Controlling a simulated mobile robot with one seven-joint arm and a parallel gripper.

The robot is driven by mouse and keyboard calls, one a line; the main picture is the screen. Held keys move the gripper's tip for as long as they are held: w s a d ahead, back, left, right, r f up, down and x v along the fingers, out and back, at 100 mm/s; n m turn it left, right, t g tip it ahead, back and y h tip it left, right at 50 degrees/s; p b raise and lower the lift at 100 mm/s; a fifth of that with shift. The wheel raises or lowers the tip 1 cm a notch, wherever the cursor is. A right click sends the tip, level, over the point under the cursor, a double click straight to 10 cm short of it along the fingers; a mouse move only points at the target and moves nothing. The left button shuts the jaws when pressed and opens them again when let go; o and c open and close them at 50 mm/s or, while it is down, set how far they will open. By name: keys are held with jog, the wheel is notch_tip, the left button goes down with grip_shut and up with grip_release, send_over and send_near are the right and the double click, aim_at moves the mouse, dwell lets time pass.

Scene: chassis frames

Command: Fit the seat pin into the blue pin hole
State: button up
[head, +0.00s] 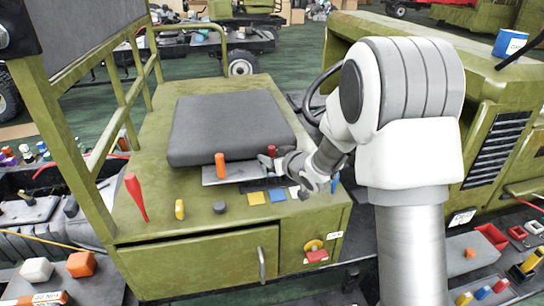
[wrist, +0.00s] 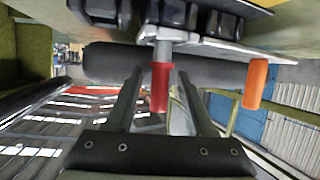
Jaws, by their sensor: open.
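My gripper (head: 277,163) is open at the front edge of the dark seat cushion (head: 230,125). In the wrist view its two fingers stand on either side of a red-handled pin (wrist: 160,88) with a grey metal shaft; contact cannot be told. In the head view only a small red part (head: 271,150) shows beside the gripper. An orange pin (head: 220,165) stands upright on a grey metal plate (head: 208,178); it also shows at right in the wrist view (wrist: 256,84). Yellow (head: 256,198) and blue (head: 277,195) squares lie on the green deck. No blue hole can be made out.
A red lever (head: 136,198), a yellow knob (head: 179,209) and a dark round knob (head: 219,207) stand on the deck left of the gripper. A steering wheel (head: 316,95) is behind my arm. A green rail (head: 145,70) borders the seat at left.

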jog(key=shift+r, duration=0.2)
jog(key=s+d+r+m+g+h, duration=0.1)
jog(key=s+d+r+m+h, duration=0.15)
jog(key=s+d+r, duration=0.4)
jog(key=s+d+r+m+g+h, duration=0.1)
jog(key=s+d+r+h, duration=0.3)
jog(key=s+d, duration=0.6)
jog(key=s+a+m+g, duration=0.1)
jog(key=s+a+g, duration=0.1)
jog(key=s, duration=0.8)
jog(key=s+a+m+g, duration=0.1)
jog(key=s+g, duration=0.1)
jog(key=s, duration=0.9)
jog(key=shift+s+a+r+g+b, duration=0.25)
jog(key=shift+s+a+g+b, duration=0.05)
jog(key=shift+a, duration=0.1)
